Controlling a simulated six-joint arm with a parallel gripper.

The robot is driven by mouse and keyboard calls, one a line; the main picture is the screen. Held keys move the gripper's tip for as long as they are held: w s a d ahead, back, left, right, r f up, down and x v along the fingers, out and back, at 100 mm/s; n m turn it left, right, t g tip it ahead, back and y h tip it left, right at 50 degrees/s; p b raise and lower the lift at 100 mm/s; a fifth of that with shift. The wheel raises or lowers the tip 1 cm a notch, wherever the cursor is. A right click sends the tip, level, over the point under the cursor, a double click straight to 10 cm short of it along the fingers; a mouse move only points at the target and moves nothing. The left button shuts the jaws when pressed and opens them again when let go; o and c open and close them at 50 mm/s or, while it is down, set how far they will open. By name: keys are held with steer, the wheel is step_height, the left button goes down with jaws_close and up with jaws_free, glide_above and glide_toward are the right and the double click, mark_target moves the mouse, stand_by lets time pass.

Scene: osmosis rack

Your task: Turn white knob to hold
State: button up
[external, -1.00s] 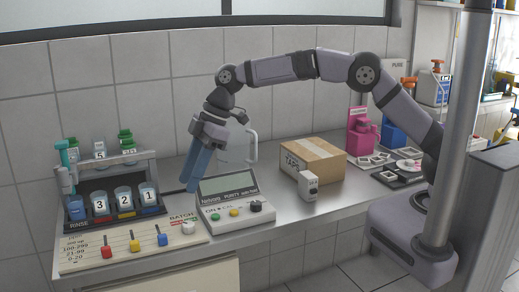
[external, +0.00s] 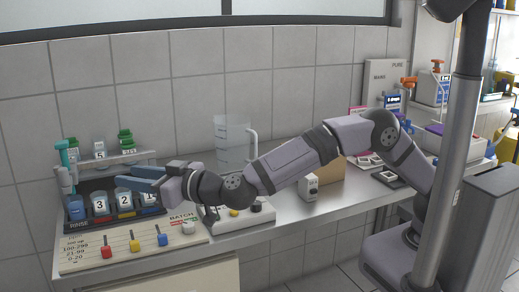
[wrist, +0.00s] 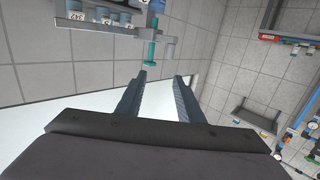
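The white knob (external: 188,227) sits at the right end of the sloped cream panel (external: 85,262), under the word BATCH. I cannot read a hold mark in these views. My gripper (external: 116,178) reaches left in front of the rack, above and to the left of the white knob and apart from it. In the wrist view, its two fingers (wrist: 160,78) are spread with nothing between them. The white knob does not show in the wrist view.
Red (external: 106,252), yellow (external: 134,245) and blue (external: 162,239) knobs line the panel. The rack (external: 145,155) holds numbered cups. A control box (external: 240,221) is partly hidden by my arm. A clear jug (external: 232,145) stands behind it.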

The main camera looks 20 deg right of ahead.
steer(key=s+d+f+m+t+h+b, duration=0.1)
steer(key=d+f+m+t+h+b, duration=0.1)
steer(key=d+m+h, duration=0.3)
steer(key=s+d+f+m+t+h+b, duration=0.1)
steer(key=s+d+f+t+h, duration=0.15)
steer(key=d, duration=0.45)
glide_toward(191, 228)
steer(key=shift+m+t+h, duration=0.25)
steer(key=shift+m+h, duration=0.05)
steer(key=shift+h, duration=0.15)
steer(key=w, duration=0.2)
steer(key=w+a, duration=0.1)
steer(key=w, duration=0.1)
steer(key=shift+w+a+r, duration=0.1)
steer(key=shift+a+r, duration=0.05)
steer(key=shift+r, duration=0.1)
steer(key=shift+f, duration=0.35)
steer(key=shift+w+a+p, duration=0.1)
steer(key=shift+w+a, duration=0.15)
steer(key=shift+w, duration=0.95)
steer(key=shift+w+a+p, duration=0.1)
steer(key=shift+w+a, duration=0.15)
steer(key=shift+w, duration=0.95)
steer(key=shift+w+a+p, duration=0.1)
steer(key=shift+w+a, duration=0.15)
steer(key=shift+w, duration=0.95)
steer(key=c, duration=0.8)
